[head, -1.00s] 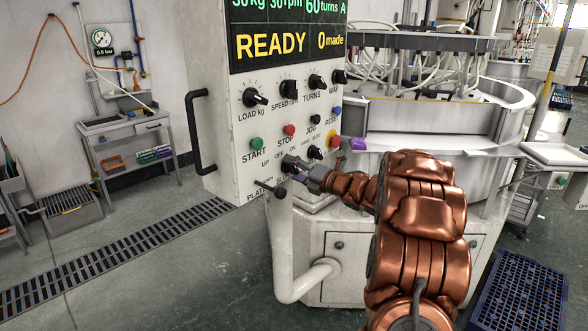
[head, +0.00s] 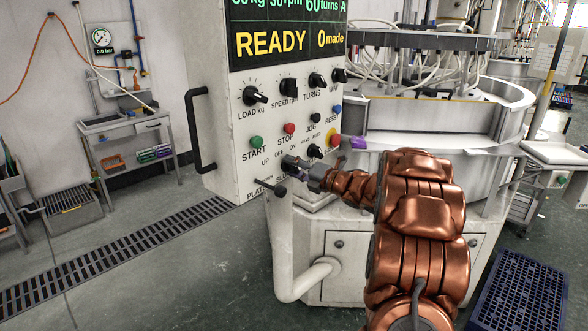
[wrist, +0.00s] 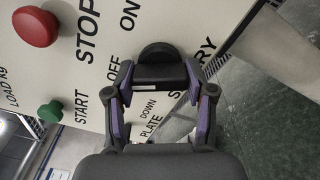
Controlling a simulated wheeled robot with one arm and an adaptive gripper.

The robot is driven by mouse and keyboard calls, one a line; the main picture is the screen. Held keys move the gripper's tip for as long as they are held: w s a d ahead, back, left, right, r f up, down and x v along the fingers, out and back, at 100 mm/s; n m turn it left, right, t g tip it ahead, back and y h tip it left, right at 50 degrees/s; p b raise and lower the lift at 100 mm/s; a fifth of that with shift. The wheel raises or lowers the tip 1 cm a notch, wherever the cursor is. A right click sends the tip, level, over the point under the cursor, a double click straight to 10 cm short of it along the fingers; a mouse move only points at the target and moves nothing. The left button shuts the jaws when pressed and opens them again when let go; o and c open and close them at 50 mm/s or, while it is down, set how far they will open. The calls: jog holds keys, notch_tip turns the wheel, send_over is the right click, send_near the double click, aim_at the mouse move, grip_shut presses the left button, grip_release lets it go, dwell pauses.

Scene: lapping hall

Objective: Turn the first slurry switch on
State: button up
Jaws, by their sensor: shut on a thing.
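The slurry switch (wrist: 157,52) is a black rotary knob on the white control panel (head: 222,160), with OFF and ON lettered beside it and part of the SLURRY label showing. My gripper (wrist: 157,76) is shut on this knob, one purple-sided finger on each side of it in the wrist view. In the head view my gripper (head: 290,164) reaches the lower part of the panel and largely hides the switch. The exact way the knob points is hard to tell.
A green START button (head: 256,142) and a red STOP button (head: 289,128) sit just above. A black PLATE lever (head: 280,191) sticks out close below my gripper. The panel display reads READY. A black handle (head: 200,130) is on the panel's left side.

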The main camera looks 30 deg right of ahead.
jog(key=shift+f+m+b, duration=0.1)
jog(key=shift+m+b, duration=0.2)
jog(key=shift+m, duration=0.7)
jog(key=m, duration=0.3)
jog(key=shift+m, duration=0.3)
jog(key=m+p, duration=0.2)
jog(key=m, duration=0.3)
jog(key=shift+r+p, duration=0.2)
jog(key=shift+p, duration=0.1)
jog(key=shift+m, duration=0.4)
jog(key=o, duration=1.2)
jog(key=shift+c, duration=0.2)
jog(key=shift+s, duration=0.1)
jog(key=v, duration=1.2)
